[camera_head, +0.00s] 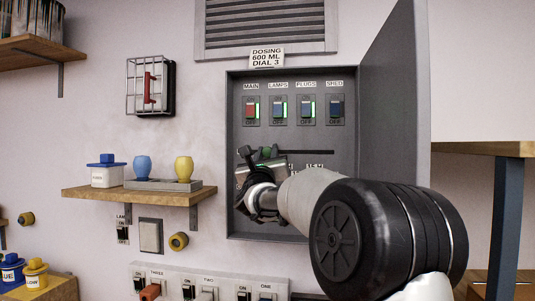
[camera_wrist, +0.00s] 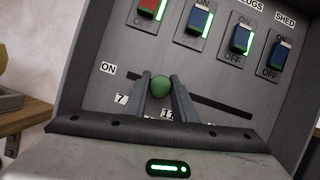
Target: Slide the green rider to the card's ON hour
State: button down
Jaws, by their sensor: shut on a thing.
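The green rider (camera_wrist: 161,88) is a small round knob on a dark horizontal slot (camera_wrist: 222,108) in the grey panel. My gripper (camera_wrist: 160,76) is shut on it, one finger on each side. In the head view the rider (camera_head: 266,152) shows just past my gripper (camera_head: 258,154), near the slot's left part. An ON label (camera_wrist: 107,68) sits left of the slot. Below the slot are number labels, a 7 (camera_wrist: 121,99) and what looks like 11 (camera_wrist: 167,113), partly hidden by my fingers. A card (camera_head: 267,57) above the box reads DOSING 600 ML DIAL 3; no ON hour is legible on it.
Several switches, MAIN (camera_head: 250,110) to SHED (camera_head: 336,109), stand above the slot. The box door (camera_head: 394,95) is open on the right. A caged red switch (camera_head: 150,87) is on the wall.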

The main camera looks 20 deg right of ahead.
aim_at(283, 147)
jog(key=shift+s+d+f+b, duration=0.15)
jog(key=shift+d+b, duration=0.1)
jog(key=shift+b, duration=0.25)
jog(key=s+d+b, duration=0.2)
jog(key=b, duration=0.1)
jog(key=shift+d+b, duration=0.3)
jog(key=shift+d, duration=0.05)
jog(key=shift+s+d+r, duration=0.1)
jog(key=shift+d+r, duration=0.1)
jog(key=shift+d, duration=0.1)
jog(key=c, duration=1.5)
grip_release()
jog(key=shift+o, duration=0.2)
jog(key=shift+f, duration=0.15)
